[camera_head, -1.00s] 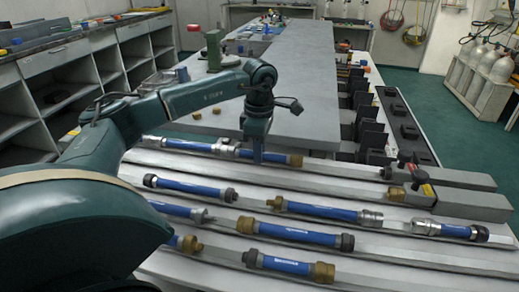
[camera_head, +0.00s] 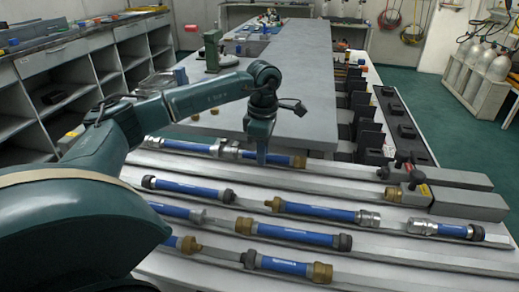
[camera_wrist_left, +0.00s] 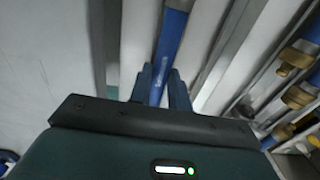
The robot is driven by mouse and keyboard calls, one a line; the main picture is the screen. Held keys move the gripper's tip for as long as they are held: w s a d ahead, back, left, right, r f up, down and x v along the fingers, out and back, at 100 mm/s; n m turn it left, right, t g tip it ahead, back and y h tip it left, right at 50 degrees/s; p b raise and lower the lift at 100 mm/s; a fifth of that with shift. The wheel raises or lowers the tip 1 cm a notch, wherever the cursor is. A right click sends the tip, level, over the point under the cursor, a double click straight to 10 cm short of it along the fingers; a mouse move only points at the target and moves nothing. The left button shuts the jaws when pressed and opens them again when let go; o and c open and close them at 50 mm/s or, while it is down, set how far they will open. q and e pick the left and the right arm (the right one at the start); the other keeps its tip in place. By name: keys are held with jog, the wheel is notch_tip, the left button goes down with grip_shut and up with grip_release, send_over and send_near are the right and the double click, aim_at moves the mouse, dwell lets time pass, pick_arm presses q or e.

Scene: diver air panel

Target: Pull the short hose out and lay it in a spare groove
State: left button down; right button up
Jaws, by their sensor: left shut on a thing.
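My left gripper (camera_head: 262,160) reaches down to the back groove row. It is shut on a short blue hose (camera_head: 278,159), which has a brass end at its right and a silver fitting at its left. In the left wrist view, my two fingers (camera_wrist_left: 160,85) stand on either side of the blue hose (camera_wrist_left: 168,45). Another blue hose (camera_head: 185,147) lies to its left in the same row, its silver fitting (camera_head: 222,148) close to the held hose's end. I cannot tell whether the two ends touch. My right gripper is not in view.
Several blue hoses lie in the nearer grooves, among them one at middle left (camera_head: 188,187), one at middle right (camera_head: 320,210) and one in front (camera_head: 285,265). Grey blocks with a brass port (camera_head: 393,193) stand at the right. A grey table (camera_head: 300,80) lies behind.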

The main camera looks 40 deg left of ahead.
pick_arm(q)
jog(key=shift+w+d+p, duration=0.2)
jog(key=shift+w+d, duration=0.05)
jog(key=shift+d, duration=0.25)
jog(key=shift+w+d+p, duration=0.15)
jog(key=shift+w+d, duration=0.1)
jog(key=shift+d, duration=0.2)
jog(key=shift+r, duration=0.1)
